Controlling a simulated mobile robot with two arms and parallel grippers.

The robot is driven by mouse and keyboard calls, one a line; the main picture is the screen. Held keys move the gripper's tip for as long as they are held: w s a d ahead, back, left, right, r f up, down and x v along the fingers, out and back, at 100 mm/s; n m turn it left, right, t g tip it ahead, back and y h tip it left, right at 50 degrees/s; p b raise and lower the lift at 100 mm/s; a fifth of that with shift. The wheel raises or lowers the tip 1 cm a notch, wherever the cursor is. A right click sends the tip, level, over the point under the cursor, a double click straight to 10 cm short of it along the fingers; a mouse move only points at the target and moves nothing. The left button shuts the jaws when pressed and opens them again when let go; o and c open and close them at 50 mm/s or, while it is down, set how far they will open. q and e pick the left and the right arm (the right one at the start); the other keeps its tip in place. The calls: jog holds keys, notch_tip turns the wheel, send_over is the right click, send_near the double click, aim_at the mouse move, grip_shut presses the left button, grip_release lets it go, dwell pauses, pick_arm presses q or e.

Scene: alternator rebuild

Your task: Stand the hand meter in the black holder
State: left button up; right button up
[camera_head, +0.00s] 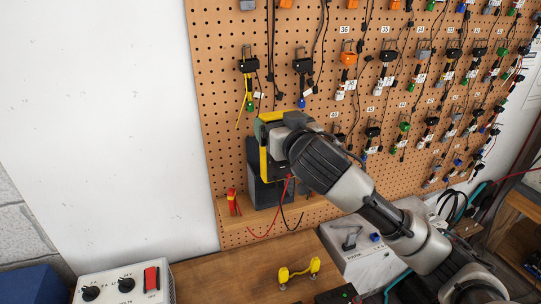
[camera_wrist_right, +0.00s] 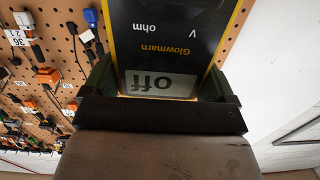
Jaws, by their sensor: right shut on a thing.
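The hand meter (camera_head: 264,163) is black with a yellow rim. In the right wrist view its dark face (camera_wrist_right: 170,35) shows a grey display reading "off", upside down. My right gripper (camera_head: 272,128) is shut on the meter, with green-edged fingers on both of its sides in the wrist view (camera_wrist_right: 165,85). The black holder (camera_head: 262,195) is a dark box standing on the wooden ledge against the pegboard. The meter overlaps the holder's upper part in the head view; I cannot tell whether its lower end is inside. My gripper hides part of both. My left gripper is out of view.
A pegboard (camera_head: 225,100) with hanging leads stands behind. Red and black leads (camera_head: 272,227) hang by the holder. A red clip (camera_head: 233,201) is left of it on the ledge. Below are a yellow-handled part (camera_head: 298,270), a grey box (camera_head: 360,262) and a switch box (camera_head: 125,284).

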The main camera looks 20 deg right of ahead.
jog(key=shift+s+d+r, duration=0.15)
jog(key=shift+d+r, duration=0.45)
jog(key=shift+r, duration=0.3)
jog(key=shift+w+a+f, duration=0.1)
jog(key=shift+w, duration=0.5)
jog(key=shift+w+a+f, duration=0.1)
jog(key=shift+w+f, duration=0.1)
jog(key=shift+w, duration=1.9)
jog(key=shift+w+f, duration=0.2)
jog(key=shift+w, duration=1.9)
jog(key=shift+w+f+b, duration=0.1)
jog(key=shift+f+b, duration=0.2)
jog(key=shift+b, duration=0.2)
jog(key=shift+f+b, duration=0.35)
jog(key=shift+f, duration=0.15)
jog(key=shift+r, duration=0.1)
jog(key=shift+f, duration=0.2)
